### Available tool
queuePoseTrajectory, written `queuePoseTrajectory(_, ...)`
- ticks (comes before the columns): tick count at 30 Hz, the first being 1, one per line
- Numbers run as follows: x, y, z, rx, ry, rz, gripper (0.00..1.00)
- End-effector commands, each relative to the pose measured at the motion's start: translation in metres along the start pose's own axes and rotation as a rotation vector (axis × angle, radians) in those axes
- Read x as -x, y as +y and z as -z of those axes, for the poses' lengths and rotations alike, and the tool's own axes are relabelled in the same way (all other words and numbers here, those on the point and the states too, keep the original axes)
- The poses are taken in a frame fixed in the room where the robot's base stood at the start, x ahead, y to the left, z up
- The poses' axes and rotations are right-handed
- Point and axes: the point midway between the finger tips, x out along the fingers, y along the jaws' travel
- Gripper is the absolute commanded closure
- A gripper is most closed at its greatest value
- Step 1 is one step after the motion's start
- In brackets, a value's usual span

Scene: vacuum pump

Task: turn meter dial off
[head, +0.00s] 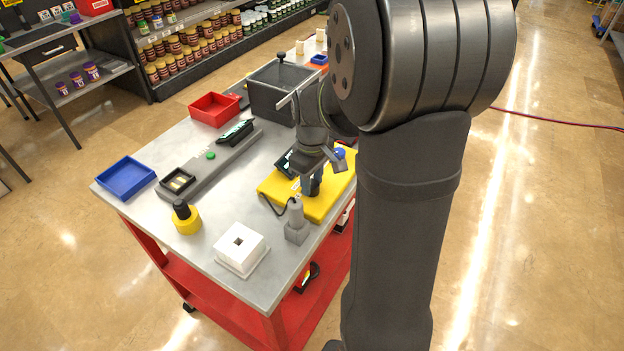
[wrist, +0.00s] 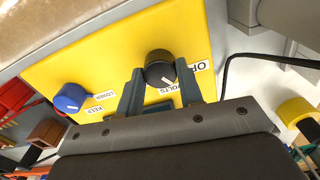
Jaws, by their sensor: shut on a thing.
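The yellow meter (head: 330,203) lies flat on the metal cart top and fills much of the wrist view (wrist: 105,58). Its black dial (wrist: 160,68) has a white pointer line, angled down and right in the wrist view, toward the VOLTS label (wrist: 177,89). The OFF label (wrist: 201,67), partly cut off, is right of the dial. My gripper (wrist: 161,78) is shut on the black dial, one finger on either side.
A blue knob (wrist: 70,97) sits on the meter left of the dial in the wrist view. A black cable runs to a grey fitting (head: 297,225). A white block (head: 241,252), a yellow and black knob (head: 186,218) and a blue tray (head: 126,179) stand nearby.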

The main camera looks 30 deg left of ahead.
Motion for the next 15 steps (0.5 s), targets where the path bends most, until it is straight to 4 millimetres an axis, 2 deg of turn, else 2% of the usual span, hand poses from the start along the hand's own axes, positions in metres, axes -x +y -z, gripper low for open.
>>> queuePoseTrajectory(6, 0.0011, 0.0005, 0.0005, 0.191, 0.002, -0.002, 0.89)
queuePoseTrajectory(15, 0.0012, 0.0006, 0.0006, 0.385, 0.002, -0.002, 0.89)
